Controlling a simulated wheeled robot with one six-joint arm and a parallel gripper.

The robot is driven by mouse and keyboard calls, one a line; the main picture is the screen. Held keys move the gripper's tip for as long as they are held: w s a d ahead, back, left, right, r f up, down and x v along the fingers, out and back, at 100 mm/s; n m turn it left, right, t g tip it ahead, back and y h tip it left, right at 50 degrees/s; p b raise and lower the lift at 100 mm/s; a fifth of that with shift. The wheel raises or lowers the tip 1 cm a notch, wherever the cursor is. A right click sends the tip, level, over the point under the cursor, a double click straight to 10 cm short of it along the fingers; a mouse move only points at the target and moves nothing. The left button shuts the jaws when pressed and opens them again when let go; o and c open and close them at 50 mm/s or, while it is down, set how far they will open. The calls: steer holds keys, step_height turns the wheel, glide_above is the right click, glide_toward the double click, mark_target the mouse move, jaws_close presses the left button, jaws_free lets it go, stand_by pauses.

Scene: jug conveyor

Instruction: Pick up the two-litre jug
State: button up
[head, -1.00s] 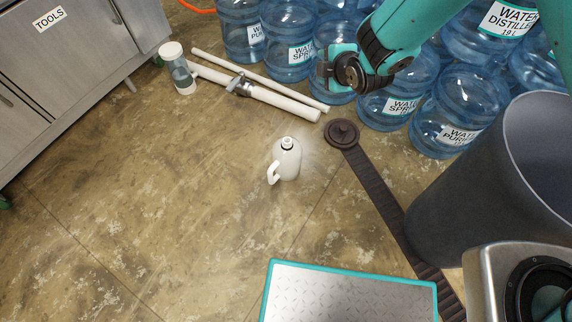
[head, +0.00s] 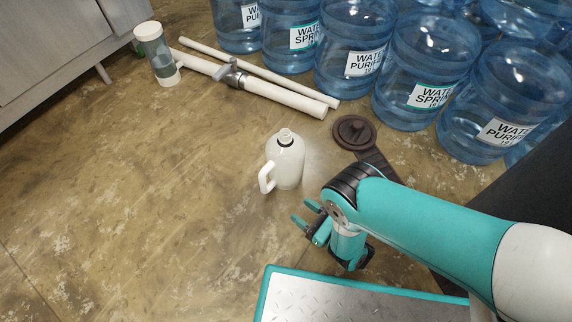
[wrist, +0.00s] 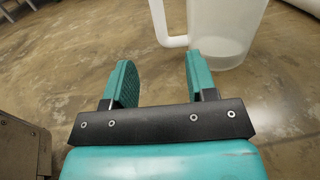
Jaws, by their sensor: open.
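The white two-litre jug (head: 289,162) stands upright on the floor near the middle of the head view, its handle on the left side and its neck uncapped. My gripper (head: 308,225) is low, just in front of the jug and apart from it, with its fingers pointing left. In the wrist view my gripper (wrist: 158,82) has its two teal fingers spread with nothing between them. The jug's lower part (wrist: 222,30) shows beyond the right finger, with the handle to its left; its top is out of that view.
Several blue water bottles (head: 420,65) stand at the back right. A dark round disc (head: 354,131) with a strip is right of the jug. Floor to the left is clear.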

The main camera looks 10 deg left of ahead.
steer(key=b, duration=0.5)
glide_toward(265, 185)
steer(key=x, duration=0.2)
steer(key=f+x, duration=0.1)
steer(key=x, duration=0.2)
steer(key=shift+w+d, duration=0.15)
steer(key=shift+w, duration=0.05)
steer(key=b+x, duration=0.5)
steer(key=b, duration=0.1)
steer(key=shift+s+a+r, duration=0.1)
steer(key=shift+a+r, duration=0.05)
steer(key=shift+a, duration=0.05)
steer(key=shift+w+a+r+b, duration=0.25)
steer(key=shift+a+r+b, duration=0.1)
steer(key=shift+b, duration=0.15)
jaws_close()
